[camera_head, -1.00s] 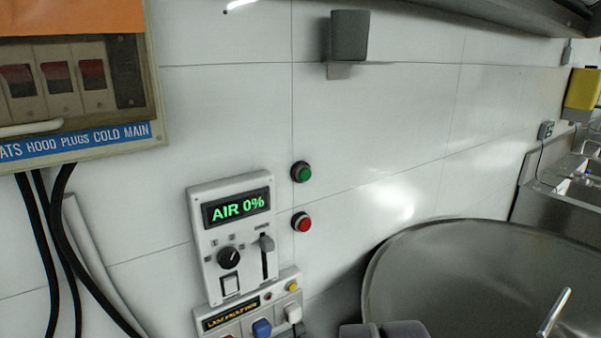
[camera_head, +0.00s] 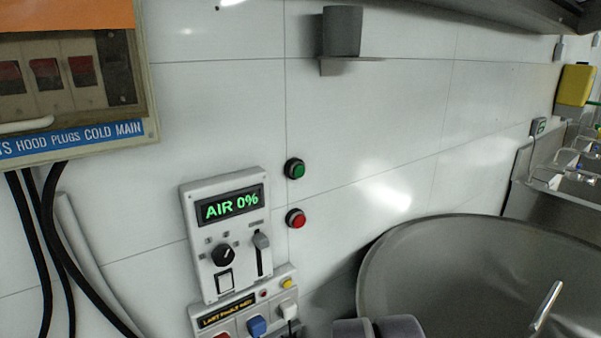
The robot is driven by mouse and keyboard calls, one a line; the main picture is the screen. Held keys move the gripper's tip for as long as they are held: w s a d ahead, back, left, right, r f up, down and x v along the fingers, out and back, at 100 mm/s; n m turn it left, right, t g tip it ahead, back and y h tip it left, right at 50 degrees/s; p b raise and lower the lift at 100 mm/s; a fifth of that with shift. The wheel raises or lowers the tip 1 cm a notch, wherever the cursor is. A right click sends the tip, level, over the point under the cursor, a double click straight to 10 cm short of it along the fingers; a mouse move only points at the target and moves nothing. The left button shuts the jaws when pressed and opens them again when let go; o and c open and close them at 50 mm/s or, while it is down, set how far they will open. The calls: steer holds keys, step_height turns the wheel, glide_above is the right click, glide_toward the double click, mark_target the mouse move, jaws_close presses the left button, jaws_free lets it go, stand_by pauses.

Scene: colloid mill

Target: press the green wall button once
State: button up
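The green wall button (camera_head: 294,168) is a small round button in a dark ring on the white tiled wall, near the middle of the view. It stands out slightly from the wall and nothing covers it. A similar red button (camera_head: 296,218) sits directly below it.
Left of the buttons is a control panel (camera_head: 213,279) reading "AIR 0%". A switch box (camera_head: 148,70) with cables hangs upper left. A grey holder (camera_head: 342,32) is above. A large metal vessel (camera_head: 450,250) fills the lower right. Unidentified grey rounded shapes (camera_head: 398,328) show at the bottom.

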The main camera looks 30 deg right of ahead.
jaws_close()
stand_by(1.3)
